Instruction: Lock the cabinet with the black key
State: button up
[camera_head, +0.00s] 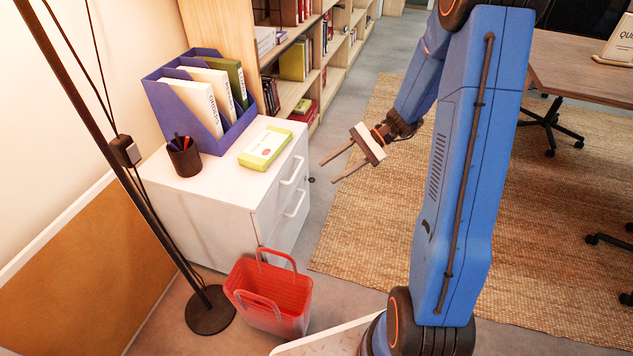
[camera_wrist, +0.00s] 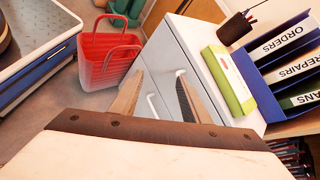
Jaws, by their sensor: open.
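The white cabinet (camera_head: 200,210) has two drawers with bar handles on its front. It also shows in the wrist view (camera_wrist: 190,38). A small dark item (camera_head: 312,180) sits by the right edge of the cabinet's front; it may be the black key, but it is too small to tell or to say whether it sits in a lock. My gripper (camera_head: 340,174) is open and empty, in front of the cabinet and apart from it. In the wrist view its two fingers (camera_wrist: 160,85) point towards the drawer front. No key is clearly seen there.
On the cabinet stand a blue file holder (camera_head: 160,95), a pen cup (camera_head: 184,160) and a yellow-green box (camera_head: 265,148). A red basket (camera_head: 270,290) and a lamp base (camera_head: 210,312) stand on the floor nearby. Bookshelves (camera_head: 290,92) lie behind. The rug (camera_head: 360,235) is clear.

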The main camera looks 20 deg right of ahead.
jog(key=w+d+f+m+t+y, duration=0.35)
jog(key=w+d+f+m, duration=0.35)
jog(key=f, duration=0.5)
jog(key=m+t+h, duration=0.1)
jog(key=m+t, duration=0.5)
jog(key=t, duration=0.2)
send_near(310, 180)
jog(key=x, duration=0.7)
jog(key=shift+w, duration=0.35)
jog(key=c, duration=1.1)
